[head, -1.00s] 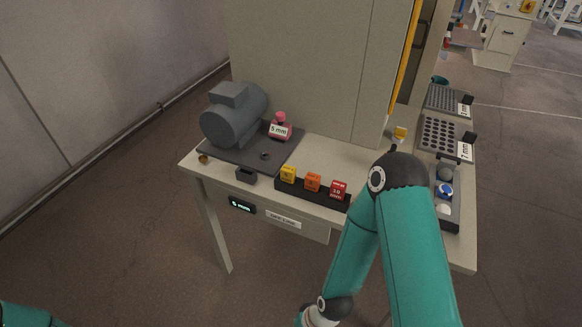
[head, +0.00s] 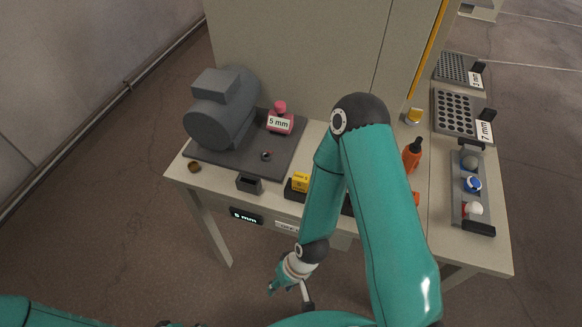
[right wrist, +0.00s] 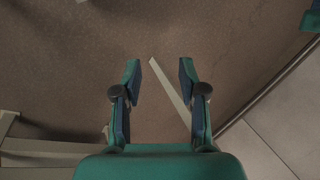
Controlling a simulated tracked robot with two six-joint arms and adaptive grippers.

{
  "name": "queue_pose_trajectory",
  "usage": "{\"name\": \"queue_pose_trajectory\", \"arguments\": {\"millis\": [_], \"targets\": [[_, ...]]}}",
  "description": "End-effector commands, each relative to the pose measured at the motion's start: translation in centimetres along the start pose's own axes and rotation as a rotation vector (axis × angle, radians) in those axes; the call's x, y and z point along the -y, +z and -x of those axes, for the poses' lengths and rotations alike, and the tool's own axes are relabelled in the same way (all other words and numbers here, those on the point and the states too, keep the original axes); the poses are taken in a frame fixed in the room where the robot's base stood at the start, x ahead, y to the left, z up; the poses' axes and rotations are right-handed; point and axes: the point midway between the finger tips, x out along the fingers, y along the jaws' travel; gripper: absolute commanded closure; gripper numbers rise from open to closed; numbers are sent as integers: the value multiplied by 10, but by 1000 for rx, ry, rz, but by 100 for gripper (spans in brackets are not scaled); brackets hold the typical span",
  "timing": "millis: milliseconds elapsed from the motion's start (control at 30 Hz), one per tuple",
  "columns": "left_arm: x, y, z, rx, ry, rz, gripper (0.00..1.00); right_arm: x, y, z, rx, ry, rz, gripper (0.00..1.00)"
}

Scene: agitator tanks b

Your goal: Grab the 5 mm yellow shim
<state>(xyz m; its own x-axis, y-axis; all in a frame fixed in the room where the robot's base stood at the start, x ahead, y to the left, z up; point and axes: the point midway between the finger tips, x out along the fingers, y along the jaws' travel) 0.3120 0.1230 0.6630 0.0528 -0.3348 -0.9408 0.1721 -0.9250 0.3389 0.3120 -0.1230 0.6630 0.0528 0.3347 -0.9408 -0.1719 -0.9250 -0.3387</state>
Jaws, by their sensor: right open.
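The yellow shim (head: 300,181) is a small block at the left end of a black rack (head: 294,195) near the table's front edge. Its marking is too small to read. My right arm crosses in front of the rack and hides the blocks right of it. My right gripper (head: 289,294) is low in front of the table, below and apart from the yellow shim. In the right wrist view the right gripper (right wrist: 160,72) is open and empty, with floor beyond its fingers. My left arm shows at the bottom left, but its gripper is out of view.
A grey motor (head: 222,108) and a pink "5 mm" piece (head: 280,119) stand on a dark plate. A small black box (head: 249,184) is left of the rack. An orange bottle (head: 412,155) and a tray of balls (head: 459,200) are at right. A tall panel (head: 300,60) stands behind.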

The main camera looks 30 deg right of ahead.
Motion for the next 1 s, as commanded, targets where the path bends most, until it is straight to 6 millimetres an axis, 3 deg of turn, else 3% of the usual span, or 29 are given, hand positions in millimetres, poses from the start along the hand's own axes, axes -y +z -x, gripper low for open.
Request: {"name": "queue_pose_trajectory", "arguments": {"millis": [367, 500, 567, 733, 867, 1000], "targets": [[0, 1, 0, 1, 0, 0, 60, 0, 1, 0, 1, 0, 0, 58], [0, 0, 0, 1, 0, 0, 60, 0, 0, 0, 1, 0, -15, 42], [0, 0, 0, 1, 0, 0, 60, 0, 1, 1, 3, 0, -46, 42], [0, 0, 0, 1, 0, 0, 60, 4, 20, 0, 86, 13, -284, 42], [0, 0, 0, 1, 0, 0, 60, 4, 39, 3, 208, 67, -611, 42], [-1, 0, 3, 1, 0, 0, 60, 4, 25, 32, 269, 152, -1052, 42]]}}
